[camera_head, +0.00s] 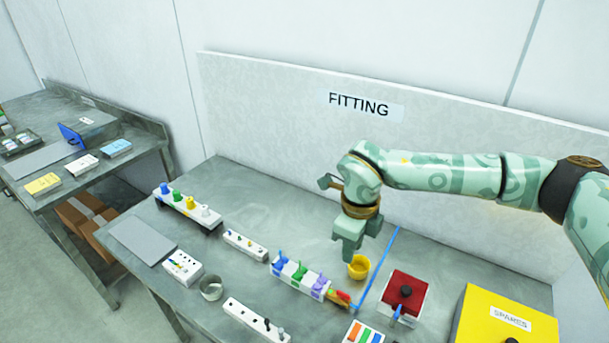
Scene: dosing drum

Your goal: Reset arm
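My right arm comes in from the right, pale green with darker patterning. Its gripper (352,250) points down over the metal bench (235,180), just behind and left of a small yellow cup (358,268). The gripper's lower end overlaps the cup in the picture; I cannot tell whether they touch. Nothing is clearly seen held, and the gap between the fingers is not clear. My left gripper is not in view.
A red-topped box (406,288) and a yellow SPARES box (506,318) stand at right. A rack with blue, green and purple pieces (299,278) is left of the cup. A backboard (290,110) labelled FITTING rises behind. Bare bench lies behind the racks.

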